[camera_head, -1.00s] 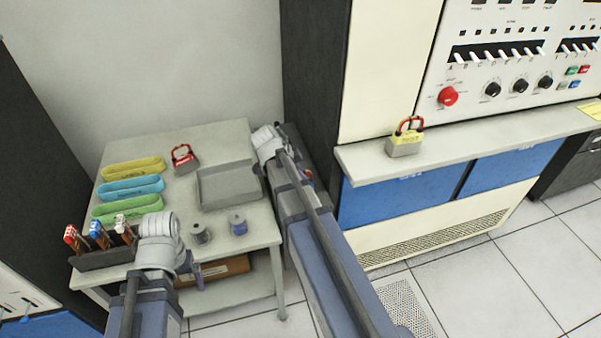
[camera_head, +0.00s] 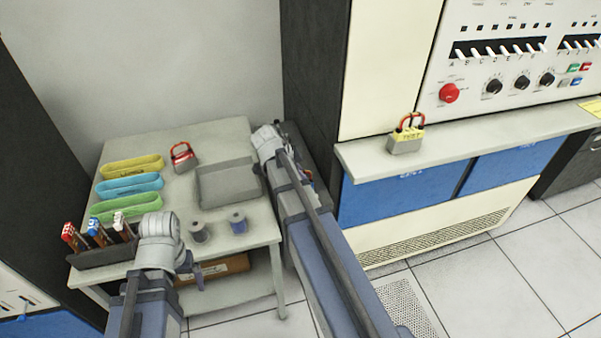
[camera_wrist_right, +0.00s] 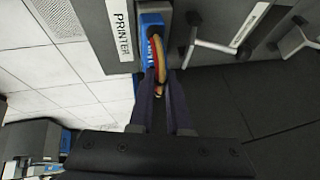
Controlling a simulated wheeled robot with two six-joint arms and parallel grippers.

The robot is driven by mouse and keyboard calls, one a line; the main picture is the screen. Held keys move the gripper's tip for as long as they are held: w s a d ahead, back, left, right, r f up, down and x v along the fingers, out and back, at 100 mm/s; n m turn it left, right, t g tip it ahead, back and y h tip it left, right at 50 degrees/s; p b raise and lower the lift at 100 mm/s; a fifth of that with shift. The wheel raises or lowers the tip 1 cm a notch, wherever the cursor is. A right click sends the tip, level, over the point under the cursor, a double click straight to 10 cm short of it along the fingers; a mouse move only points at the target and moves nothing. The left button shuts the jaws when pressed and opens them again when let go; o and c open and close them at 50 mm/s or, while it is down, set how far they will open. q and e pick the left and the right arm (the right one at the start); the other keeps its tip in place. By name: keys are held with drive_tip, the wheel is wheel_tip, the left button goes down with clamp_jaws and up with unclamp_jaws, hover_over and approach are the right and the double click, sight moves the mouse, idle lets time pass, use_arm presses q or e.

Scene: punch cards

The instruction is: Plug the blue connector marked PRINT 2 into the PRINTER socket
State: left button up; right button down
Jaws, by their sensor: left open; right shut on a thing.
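The blue connector (camera_wrist_right: 152,22) is in the right wrist view, with white lettering that is only partly readable and a red-and-yellow cable curving from it. It sits at the dark panel right beside the PRINTER label (camera_wrist_right: 122,30). The socket itself is hidden behind it, and I cannot tell how deep the connector is in. My right gripper (camera_wrist_right: 160,78) is shut on the blue connector. In the head view my right arm hides that gripper. My left gripper (camera_head: 199,277) is open and empty, low at the front edge of the small table.
Metal handles (camera_wrist_right: 212,45) stand out from the panel right of the connector. The small table (camera_head: 215,140) holds a grey tray (camera_head: 228,183), colored oval rings, a padlock-like item (camera_head: 182,157), two spools and a card rack (camera_head: 105,257). A console shelf (camera_head: 470,143) stands to the right.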

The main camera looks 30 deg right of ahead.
drive_tip(key=c, duration=0.8)
unclamp_jaws()
drive_tip(key=p+v, duration=0.6)
drive_tip(key=v, duration=0.1)
drive_tip(key=shift+a+r+p, duration=0.25)
drive_tip(key=shift+r+p, duration=0.05)
drive_tip(key=shift+p, duration=0.1)
